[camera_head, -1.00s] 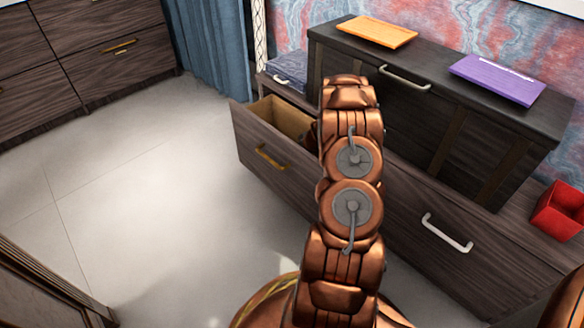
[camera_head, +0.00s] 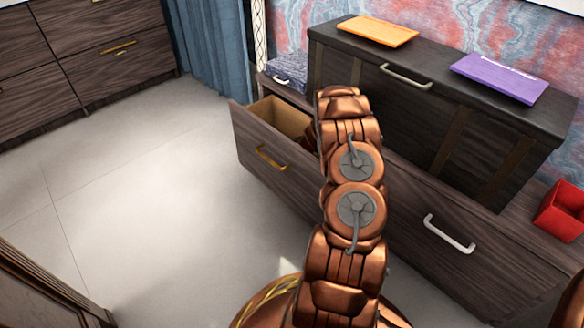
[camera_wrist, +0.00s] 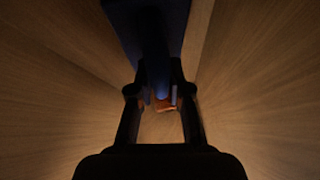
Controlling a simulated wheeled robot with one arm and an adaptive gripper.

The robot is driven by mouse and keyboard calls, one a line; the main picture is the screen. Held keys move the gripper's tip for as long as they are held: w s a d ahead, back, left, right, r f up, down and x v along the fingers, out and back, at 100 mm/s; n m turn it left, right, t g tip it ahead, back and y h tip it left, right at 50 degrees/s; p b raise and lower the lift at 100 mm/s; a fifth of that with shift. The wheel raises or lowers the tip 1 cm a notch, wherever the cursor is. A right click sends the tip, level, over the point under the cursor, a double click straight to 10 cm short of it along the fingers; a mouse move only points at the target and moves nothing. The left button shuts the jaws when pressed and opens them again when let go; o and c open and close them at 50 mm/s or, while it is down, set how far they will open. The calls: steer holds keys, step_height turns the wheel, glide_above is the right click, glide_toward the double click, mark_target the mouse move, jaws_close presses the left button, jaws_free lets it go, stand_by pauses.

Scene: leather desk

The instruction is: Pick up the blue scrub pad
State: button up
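My gripper (camera_wrist: 160,76) is down inside the open drawer (camera_head: 242,137) in the wrist view, with its two dark fingers apart. A dark blue thing (camera_wrist: 150,22), which looks like the blue scrub pad, runs from the top of that view down between the fingertips. The shade makes its outline unclear, and I cannot tell whether the fingers touch it. A small orange-red thing (camera_wrist: 165,104) lies beyond the fingers, low in the drawer. In the head view my arm hides the gripper and most of the drawer's inside.
Wooden drawer walls (camera_wrist: 55,80) rise close on both sides. A dark cabinet (camera_head: 345,68) stands behind the drawer, with an orange board (camera_head: 378,31) and a purple board (camera_head: 498,77) on top. A red box (camera_head: 559,212) sits at the right. The floor at the left is clear.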

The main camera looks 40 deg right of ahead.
jaws_close()
steer(key=shift+r, duration=0.1)
step_height(320, 180, up, 10)
steer(key=p, duration=0.3)
stand_by(0.3)
jaws_free()
jaws_close()
